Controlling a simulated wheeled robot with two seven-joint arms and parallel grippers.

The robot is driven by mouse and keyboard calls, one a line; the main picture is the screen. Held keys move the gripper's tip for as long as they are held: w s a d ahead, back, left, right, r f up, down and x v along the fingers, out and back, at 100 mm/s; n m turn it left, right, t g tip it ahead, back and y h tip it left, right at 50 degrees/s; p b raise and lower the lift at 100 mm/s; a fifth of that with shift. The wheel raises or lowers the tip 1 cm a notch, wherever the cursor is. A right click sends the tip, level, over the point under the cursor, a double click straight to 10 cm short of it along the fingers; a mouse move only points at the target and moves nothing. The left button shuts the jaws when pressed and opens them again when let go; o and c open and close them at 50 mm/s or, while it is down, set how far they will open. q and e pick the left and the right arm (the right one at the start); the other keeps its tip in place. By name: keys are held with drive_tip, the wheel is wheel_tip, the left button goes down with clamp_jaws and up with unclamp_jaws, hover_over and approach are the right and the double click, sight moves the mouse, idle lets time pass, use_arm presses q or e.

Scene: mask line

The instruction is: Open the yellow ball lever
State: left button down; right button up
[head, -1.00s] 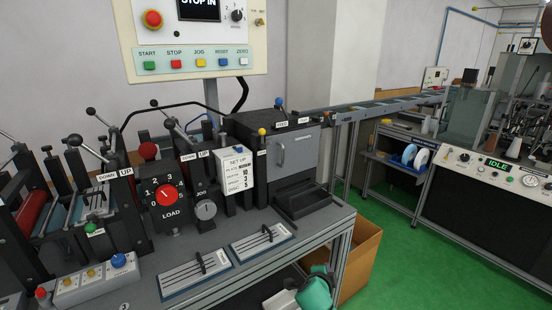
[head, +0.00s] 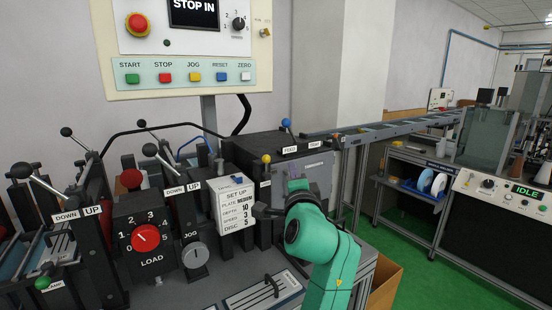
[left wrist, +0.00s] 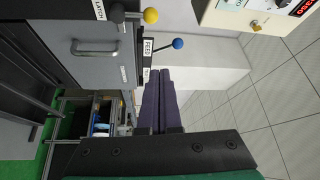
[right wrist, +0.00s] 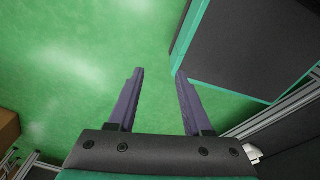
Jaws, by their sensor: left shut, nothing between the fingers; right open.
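The yellow ball lever (head: 266,159) stands upright on a dark post at the left front edge of the grey-doored box. In the left wrist view, which is turned sideways, its ball (left wrist: 150,15) is at the top, near the LATCH label. My left gripper (head: 294,170) is in front of the box, right of the lever and apart from it. Its fingers (left wrist: 160,76) are together and empty, pointing towards the side with the FEED label. My right gripper (right wrist: 157,78) is open and empty above the green floor, outside the head view.
A blue ball lever (head: 286,123) stands on the box top. The SET UP card (head: 233,208) and LOAD dial (head: 146,238) are to the left. A roller conveyor (head: 390,130) runs behind, right. Green floor (right wrist: 70,70) is open below my right gripper.

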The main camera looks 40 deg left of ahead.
use_arm(q)
drive_tip(key=w+a+p, duration=0.4)
drive_tip(key=a+p, duration=0.1)
drive_tip(key=a, duration=0.4)
drive_tip(key=shift+w+a+f, duration=0.15)
drive_tip(key=shift+w+f, duration=0.1)
use_arm(e)
drive_tip(key=r, duration=0.5)
drive_tip(key=shift+s+d+r, duration=0.15)
drive_tip(key=shift+s+d, duration=0.15)
use_arm(q)
drive_tip(key=shift+f, duration=0.1)
